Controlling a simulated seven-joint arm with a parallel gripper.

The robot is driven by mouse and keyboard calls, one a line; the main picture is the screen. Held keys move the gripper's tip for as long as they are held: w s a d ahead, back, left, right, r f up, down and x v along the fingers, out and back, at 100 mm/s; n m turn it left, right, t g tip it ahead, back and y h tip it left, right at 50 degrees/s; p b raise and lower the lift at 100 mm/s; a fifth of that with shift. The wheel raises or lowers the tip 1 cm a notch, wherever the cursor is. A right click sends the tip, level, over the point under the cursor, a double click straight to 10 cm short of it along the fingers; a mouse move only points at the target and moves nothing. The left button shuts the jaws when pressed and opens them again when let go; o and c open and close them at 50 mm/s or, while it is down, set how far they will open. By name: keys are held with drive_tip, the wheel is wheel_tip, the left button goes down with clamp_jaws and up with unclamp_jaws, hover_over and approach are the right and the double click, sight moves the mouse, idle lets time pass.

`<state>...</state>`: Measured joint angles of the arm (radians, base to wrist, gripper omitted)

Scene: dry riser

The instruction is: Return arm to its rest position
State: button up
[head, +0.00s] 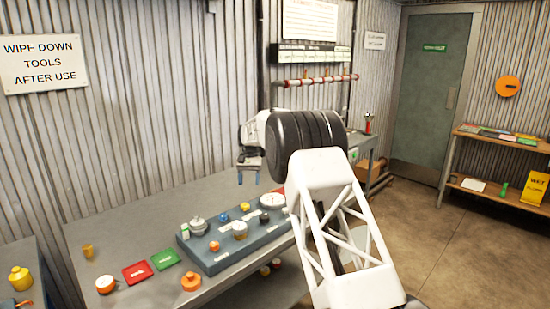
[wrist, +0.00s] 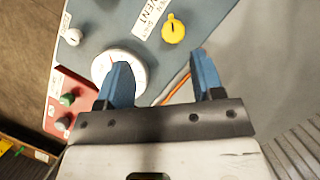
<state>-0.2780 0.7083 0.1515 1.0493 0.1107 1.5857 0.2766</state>
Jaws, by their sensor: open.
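My arm hides the panel's right end.
A red square (head: 137,271), a green square (head: 166,259) and an orange-and-white round part (head: 105,284) lie left of the panel. A red pipe (head: 315,80) runs along the wall behind my arm. A shelf (head: 500,140) stands at the right. The bench's back left is clear.

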drive_tip(key=s+d+r+t, duration=0.2)
drive_tip(key=s+d+r, duration=0.9)
drive_tip(key=s+r, duration=0.2)
drive_tip(key=s+d+r+t, duration=0.1)
drive_tip(key=s+d+r, duration=0.3)
drive_tip(key=s, duration=0.6)
drive_tip(key=s+d+r+t, duration=0.1)
drive_tip(key=s+d+r, duration=0.2)
drive_tip(key=s+d, duration=0.45)
drive_tip(key=s+d+f+t, duration=0.1)
drive_tip(key=s+d+f, duration=0.2)
drive_tip(key=s, duration=1)
drive_tip(key=s+d+f+t, duration=0.1)
drive_tip(key=s+d+f, duration=0.1)
drive_tip(key=s, duration=1.2)
drive_tip(key=s+d+f, duration=0.3)
drive_tip(key=s+f, duration=0.2)
drive_tip(key=s, duration=0.8)
drive_tip(key=shift+s+d+t, duration=0.3)
drive_tip(key=shift+d+t, duration=0.05)
drive_tip(key=shift+t, duration=0.05)
drive_tip(key=shift+o, duration=0.2)
drive_tip(key=shift+r, duration=0.1)
